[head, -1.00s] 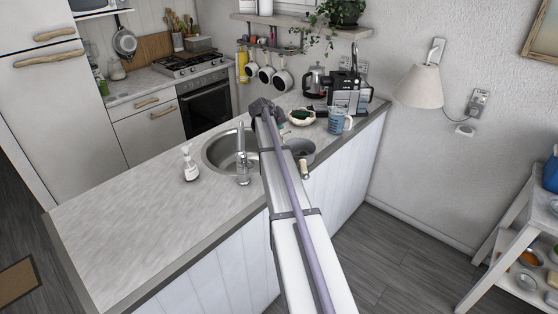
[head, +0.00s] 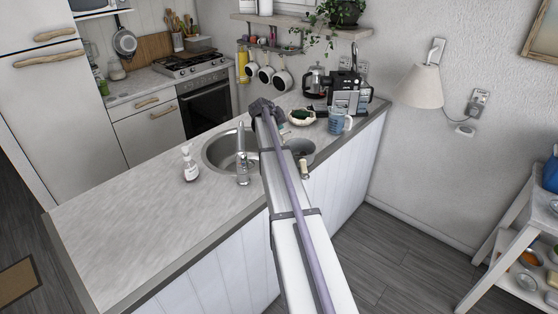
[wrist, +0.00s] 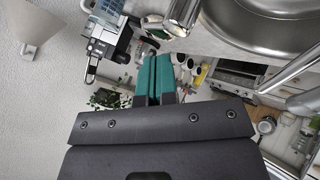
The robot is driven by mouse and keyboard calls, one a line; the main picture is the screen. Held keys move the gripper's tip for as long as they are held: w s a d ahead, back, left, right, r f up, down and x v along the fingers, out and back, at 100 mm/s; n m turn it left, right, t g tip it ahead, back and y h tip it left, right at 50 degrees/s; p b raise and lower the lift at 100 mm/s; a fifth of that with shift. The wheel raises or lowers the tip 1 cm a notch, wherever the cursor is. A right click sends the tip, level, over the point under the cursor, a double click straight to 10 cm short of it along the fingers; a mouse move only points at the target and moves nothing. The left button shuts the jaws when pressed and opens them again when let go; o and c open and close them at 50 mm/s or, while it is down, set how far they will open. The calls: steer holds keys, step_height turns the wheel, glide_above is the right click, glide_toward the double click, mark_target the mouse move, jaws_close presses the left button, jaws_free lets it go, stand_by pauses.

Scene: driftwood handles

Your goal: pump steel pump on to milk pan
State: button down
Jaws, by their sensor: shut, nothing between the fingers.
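My gripper (wrist: 153,80) shows in the wrist view as two teal fingers, shut and empty. In the head view my arm reaches over the counter beside the sink and hides the fingers. A tall steel fixture (head: 242,165), which may be the steel pump or a tap, stands upright at the sink's near edge, left of my arm. A white pump bottle (head: 190,163) stands further left. A grey pan-like vessel (head: 300,151), likely the milk pan, is right of my arm and partly hidden by it. A pale knob or handle (head: 304,168) shows at its near side.
The round sink (head: 218,152) is left of my arm. A dish with something green (head: 301,117), a blue measuring jug (head: 338,121) and a coffee machine (head: 350,93) stand at the counter's right end. The left counter (head: 120,220) is clear.

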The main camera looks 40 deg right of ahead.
steer(key=shift+f+b, duration=0.45)
steer(key=shift+f+b, duration=0.9)
stand_by(0.7)
steer(key=shift+r+p, duration=1.35)
steer(key=shift+r, duration=0.05)
step_height(320, 180, up, 6)
steer(key=p, duration=0.6)
